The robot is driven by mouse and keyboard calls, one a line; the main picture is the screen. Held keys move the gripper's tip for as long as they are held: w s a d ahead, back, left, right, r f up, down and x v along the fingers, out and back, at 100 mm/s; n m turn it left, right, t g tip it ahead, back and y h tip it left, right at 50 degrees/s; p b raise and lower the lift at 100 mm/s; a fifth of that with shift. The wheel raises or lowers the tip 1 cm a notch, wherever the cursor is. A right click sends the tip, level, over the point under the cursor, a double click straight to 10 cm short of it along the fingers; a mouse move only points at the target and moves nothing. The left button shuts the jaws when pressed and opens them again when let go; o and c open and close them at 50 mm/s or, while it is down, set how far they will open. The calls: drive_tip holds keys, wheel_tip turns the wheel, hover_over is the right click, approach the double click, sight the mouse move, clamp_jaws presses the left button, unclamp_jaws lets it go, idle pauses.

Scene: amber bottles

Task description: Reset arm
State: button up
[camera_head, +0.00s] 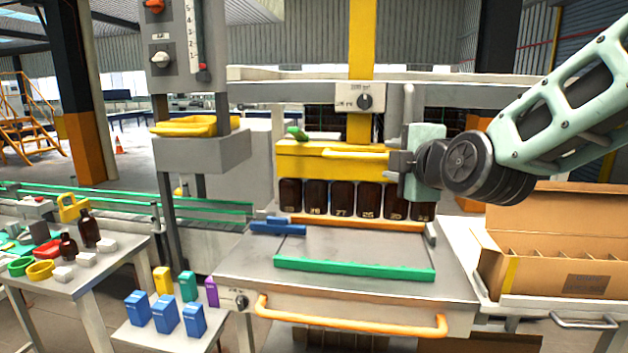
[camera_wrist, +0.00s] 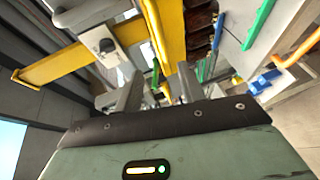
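My gripper (camera_head: 400,163) hangs in front of the machine, at the right end of the yellow bar (camera_head: 325,162). In the wrist view its two fingers (camera_wrist: 160,90) stand apart with nothing held between them. My arm reaches in from the upper right. A row of dark amber bottles (camera_head: 316,196), some with numbers, stands under the yellow bar. The rightmost bottle is partly hidden by my gripper. Part of the bottle row also shows in the wrist view (camera_wrist: 200,20), at the top.
An open cardboard box with dividers (camera_head: 560,262) stands at the right. The metal worktop (camera_head: 350,248) has a green rail (camera_head: 354,268) and an orange handle (camera_head: 352,322) in front. Blue boxes (camera_head: 165,312) and a side table with two small bottles (camera_head: 88,230) are at the left.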

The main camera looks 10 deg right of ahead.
drive_tip(key=s+a+f+m+g+y+b, duration=0.1)
drive_tip(key=s+a+f+m+g+b, duration=0.1)
drive_tip(key=s+a+f+g, duration=0.45)
drive_tip(key=s+a+f+m+g+y+b, duration=0.1)
drive_tip(key=s+a+f+m+g+y, duration=0.2)
drive_tip(key=s+f, duration=0.65)
drive_tip(key=s+f+m+g+h+b, duration=0.1)
drive_tip(key=s+f+m+g+h, duration=0.1)
drive_tip(key=s, duration=0.5)
drive_tip(key=s+d+f+m+g+h+b, duration=0.1)
drive_tip(key=s+f+m+g+h, duration=0.1)
drive_tip(key=s+f, duration=0.5)
drive_tip(key=shift+s+d+f+m+g+h, duration=0.15)
drive_tip(key=shift+s+d+m+g+h, duration=0.35)
drive_tip(key=shift+g, duration=0.65)
